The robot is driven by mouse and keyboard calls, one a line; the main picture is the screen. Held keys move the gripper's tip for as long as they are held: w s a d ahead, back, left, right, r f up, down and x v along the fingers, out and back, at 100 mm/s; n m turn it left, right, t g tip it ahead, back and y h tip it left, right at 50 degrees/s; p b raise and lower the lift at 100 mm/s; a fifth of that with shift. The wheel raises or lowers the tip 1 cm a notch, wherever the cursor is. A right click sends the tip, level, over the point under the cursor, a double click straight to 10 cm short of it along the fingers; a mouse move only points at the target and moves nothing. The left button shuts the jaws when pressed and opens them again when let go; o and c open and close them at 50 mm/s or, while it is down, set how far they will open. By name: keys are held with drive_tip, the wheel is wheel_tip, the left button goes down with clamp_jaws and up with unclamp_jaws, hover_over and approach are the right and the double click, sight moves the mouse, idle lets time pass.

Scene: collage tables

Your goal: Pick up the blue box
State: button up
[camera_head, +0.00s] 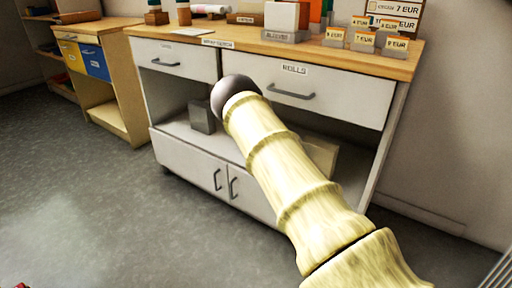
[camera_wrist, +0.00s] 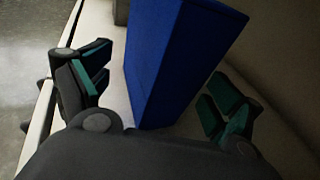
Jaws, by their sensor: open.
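The blue box (camera_wrist: 178,62) stands upright in the wrist view, large and close, tilted in the picture. My gripper (camera_wrist: 160,88) is open, with one green-padded finger on the left of the box and the other on the right. The box's lower end reaches down between the fingers, near the palm. Gaps show beside the box, and I cannot tell whether any finger touches it. In the head view my arm covers the middle of the white cabinet (camera_head: 186,90), and neither the gripper nor the blue box can be made out.
A grey block (camera_head: 201,117) stands on the cabinet's open shelf. A pale box (camera_head: 320,155) shows partly behind my arm. The wooden top (camera_head: 340,58) holds several boxes and price cards. A cabinet with yellow and blue fronts (camera_head: 95,62) stands left. Grey floor (camera_head: 80,190) is clear.

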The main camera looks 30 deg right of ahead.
drive_tip(key=shift+w+a+f+b, duration=0.15)
drive_tip(key=shift+w+b, duration=0.15)
drive_tip(key=shift+w, duration=0.4)
drive_tip(key=shift+w+d+f+b, duration=0.15)
drive_tip(key=shift+w+b, duration=0.15)
drive_tip(key=shift+w, duration=0.4)
drive_tip(key=shift+w+a+f+b, duration=0.15)
drive_tip(key=shift+w+b, duration=0.15)
drive_tip(key=shift+w, duration=0.4)
drive_tip(key=shift+c, duration=0.4)
drive_tip(key=c, duration=1.5)
